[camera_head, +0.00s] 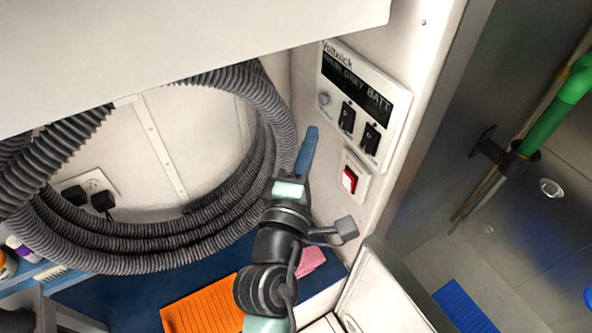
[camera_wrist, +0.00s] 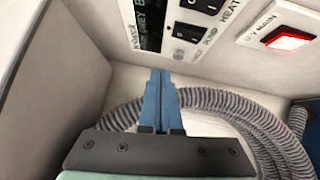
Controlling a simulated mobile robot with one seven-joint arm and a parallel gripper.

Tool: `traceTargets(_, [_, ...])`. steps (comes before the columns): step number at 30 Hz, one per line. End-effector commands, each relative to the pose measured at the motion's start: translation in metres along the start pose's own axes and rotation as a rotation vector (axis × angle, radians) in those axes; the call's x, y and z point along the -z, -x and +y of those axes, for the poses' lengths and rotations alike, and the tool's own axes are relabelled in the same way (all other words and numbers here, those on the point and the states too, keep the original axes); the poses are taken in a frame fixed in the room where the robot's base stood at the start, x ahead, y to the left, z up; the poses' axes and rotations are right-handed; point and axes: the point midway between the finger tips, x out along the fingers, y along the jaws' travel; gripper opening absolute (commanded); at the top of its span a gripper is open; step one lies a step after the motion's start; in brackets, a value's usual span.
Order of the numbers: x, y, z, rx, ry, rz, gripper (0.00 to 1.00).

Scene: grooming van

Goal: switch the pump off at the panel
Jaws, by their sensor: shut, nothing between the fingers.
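The white Voltwick panel (camera_head: 385,92) is on the side wall, with a dark display (camera_head: 356,84) and two black rocker switches. In the wrist view, the label PUMP stands beside the rocker (camera_wrist: 188,32) nearer the round button (camera_wrist: 178,54). That pump rocker (camera_head: 346,116) is the left one in the head view. The other rocker (camera_head: 370,138) is labelled HEAT. I cannot tell which way the pump rocker is tipped. My gripper (camera_head: 311,131) has its blue fingers shut and empty, left of the panel in the head view. The fingers (camera_wrist: 161,74) appear apart from the panel.
A lit red switch (camera_head: 349,180) sits below the panel; its label reads MAIN in the wrist view. A coiled grey hose (camera_head: 150,262) fills the left side. An orange cloth (camera_head: 200,308) and a pink cloth (camera_head: 311,260) lie on the blue surface. A green pipe (camera_head: 560,105) stands right.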

Motion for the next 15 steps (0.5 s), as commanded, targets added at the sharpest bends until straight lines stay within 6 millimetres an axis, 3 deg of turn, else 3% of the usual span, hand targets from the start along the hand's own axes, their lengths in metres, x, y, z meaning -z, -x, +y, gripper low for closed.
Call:
traceTargets(6, [-0.001,0.037,0.003,0.001,0.000,0.000,0.00])
traceTargets(15, [-0.001,0.055,0.009,0.000,-0.001,-0.001,0.00])
